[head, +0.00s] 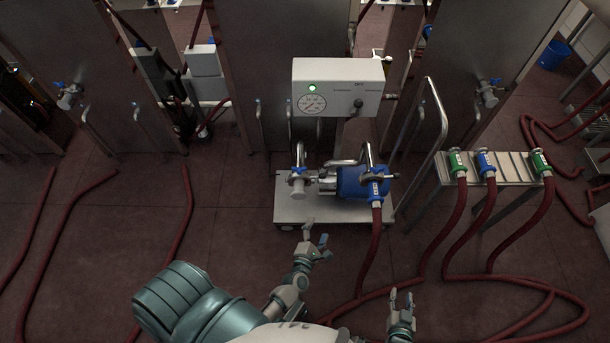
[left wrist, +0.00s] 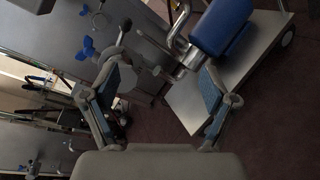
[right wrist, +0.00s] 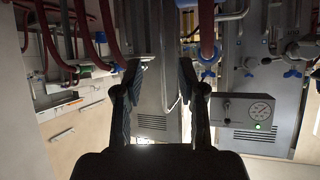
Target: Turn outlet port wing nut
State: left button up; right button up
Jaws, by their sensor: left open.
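The pump cart (head: 290,212) stands ahead of me with a blue motor (head: 358,182). My left gripper (head: 315,235) is open and empty, in front of the cart and apart from the port. The left wrist view shows the blue motor (left wrist: 225,25) beyond the spread fingers and a blue wing-shaped part (left wrist: 86,48) left of them; I cannot tell whether it is the outlet's. My right gripper (head: 401,299) is open and empty, low at front right.
A control box (head: 338,88) with a gauge and green light stands above the cart. A red hose (head: 374,245) runs from the motor side across the floor. A hose rack (head: 510,170) stands at right. Steel tanks line the back. The floor left of the cart has red hoses.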

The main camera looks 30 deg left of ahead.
aim_at(299, 171)
pick_arm(q)
jog(key=a+r+n+y+b, duration=0.55)
jog(key=a+n+y, duration=0.2)
jog(key=n, duration=0.65)
jog(key=shift+h, duration=0.45)
jog(key=p+x, duration=0.1)
jog(key=x, duration=1.5)
jog(key=shift+w+a, duration=0.2)
jog(key=shift+a, duration=0.1)
jog(key=shift+w+a, duration=0.3)
jog(key=shift+w, duration=0.15)
pick_arm(e)
notch_tip(299, 171, up, 13)
jog(key=w+t, duration=0.1)
jog(key=t, duration=0.2)
jog(key=shift+w+a+y, duration=0.15)
jog(key=shift+a+y, duration=0.1)
jog(key=shift+y, duration=0.15)
pick_arm(q)
jog(key=c, duration=1.2)
